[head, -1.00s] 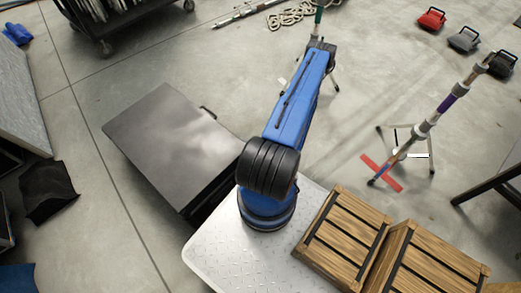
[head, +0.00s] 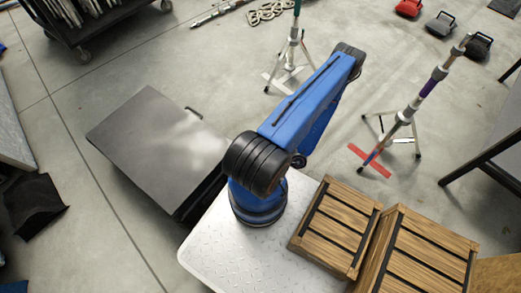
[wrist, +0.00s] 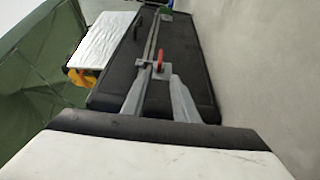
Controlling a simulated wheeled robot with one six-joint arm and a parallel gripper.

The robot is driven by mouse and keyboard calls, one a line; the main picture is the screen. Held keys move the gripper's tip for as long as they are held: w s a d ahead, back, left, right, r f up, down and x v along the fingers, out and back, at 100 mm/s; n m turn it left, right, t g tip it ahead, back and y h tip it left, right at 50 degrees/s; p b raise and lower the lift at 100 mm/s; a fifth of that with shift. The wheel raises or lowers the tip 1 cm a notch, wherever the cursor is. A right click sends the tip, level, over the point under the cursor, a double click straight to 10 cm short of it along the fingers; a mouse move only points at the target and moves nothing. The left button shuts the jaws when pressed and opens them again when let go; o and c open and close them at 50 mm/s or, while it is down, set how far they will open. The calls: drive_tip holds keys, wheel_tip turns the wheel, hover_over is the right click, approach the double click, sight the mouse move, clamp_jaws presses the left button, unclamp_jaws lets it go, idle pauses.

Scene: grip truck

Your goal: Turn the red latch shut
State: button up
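The red latch (wrist: 160,59) shows in the wrist view as a small upright red piece beside a long grey rail, on top of a black padded case or cart (wrist: 190,58). My gripper (wrist: 158,72) reaches toward it from below in the picture. Its grey fingers appear apart, with dark surface visible between them, and the tips are at or just short of the latch. Whether they touch it I cannot tell. In the head view my blue arm points away to the upper right, and its far end and gripper are hidden. No latch shows there.
A green block (wrist: 167,14) sits at the rail's far end, with a white board (wrist: 100,42) to the left. In the head view, wooden crates (head: 334,228) sit on my deck. A dark flat case (head: 155,140) is left, light stands (head: 402,120) right. Grey floor lies between.

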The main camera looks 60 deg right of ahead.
drive_tip(key=shift+v, duration=2.9)
